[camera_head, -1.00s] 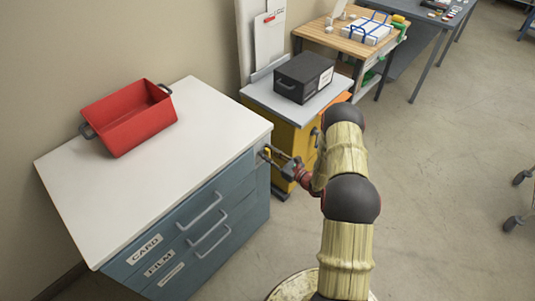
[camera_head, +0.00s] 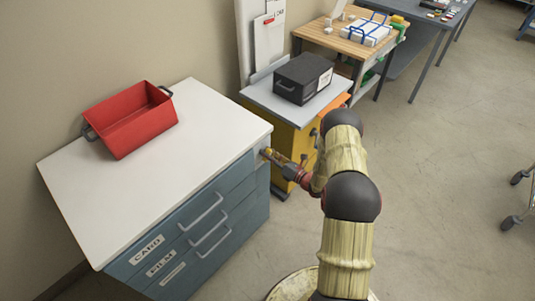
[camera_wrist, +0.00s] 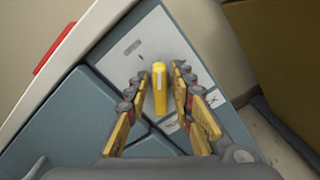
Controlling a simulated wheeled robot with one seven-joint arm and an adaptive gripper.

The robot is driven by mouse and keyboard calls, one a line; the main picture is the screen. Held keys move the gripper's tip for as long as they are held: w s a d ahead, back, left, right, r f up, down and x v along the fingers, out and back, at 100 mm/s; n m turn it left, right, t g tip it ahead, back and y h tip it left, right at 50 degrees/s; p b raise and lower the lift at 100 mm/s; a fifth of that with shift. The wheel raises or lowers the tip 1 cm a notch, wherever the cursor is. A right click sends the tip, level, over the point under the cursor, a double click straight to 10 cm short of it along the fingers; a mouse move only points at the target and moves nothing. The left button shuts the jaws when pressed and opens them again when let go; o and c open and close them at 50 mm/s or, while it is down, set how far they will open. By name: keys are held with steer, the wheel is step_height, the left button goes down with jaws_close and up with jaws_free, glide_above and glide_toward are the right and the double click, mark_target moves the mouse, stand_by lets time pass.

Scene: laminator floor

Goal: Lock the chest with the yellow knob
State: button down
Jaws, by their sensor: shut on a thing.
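The chest (camera_head: 215,135) is a blue-grey drawer cabinet with a white top, at the left in the head view. Its grey end strip (camera_wrist: 150,40) fills the middle of the wrist view. The yellow knob (camera_wrist: 160,86) is a long bar on that strip, roughly upright in the wrist picture. My gripper (camera_wrist: 160,76) has one finger on each side of the knob and is shut on it. In the head view, my gripper (camera_head: 270,156) reaches the chest's right front corner and hides most of the knob.
A red bin (camera_head: 128,120) stands on the chest top. A yellow cabinet (camera_head: 285,132) with a black box (camera_head: 303,77) on it stands just behind my gripper. A small dark mark (camera_wrist: 132,47) and a partly hidden label (camera_wrist: 173,126) flank the knob.

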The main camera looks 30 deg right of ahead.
steer(key=m+p, duration=0.1)
steer(key=m, duration=0.4)
steer(key=shift+d+f+m, duration=0.1)
steer(key=shift+d+m, duration=0.05)
steer(key=shift+m, duration=0.15)
steer(key=m, duration=0.5)
steer(key=shift+f+p, duration=0.15)
steer(key=shift+p, duration=0.25)
steer(key=c, duration=1.8)
jaws_free()
steer(key=shift+c, duration=0.2)
steer(key=v, duration=1.2)
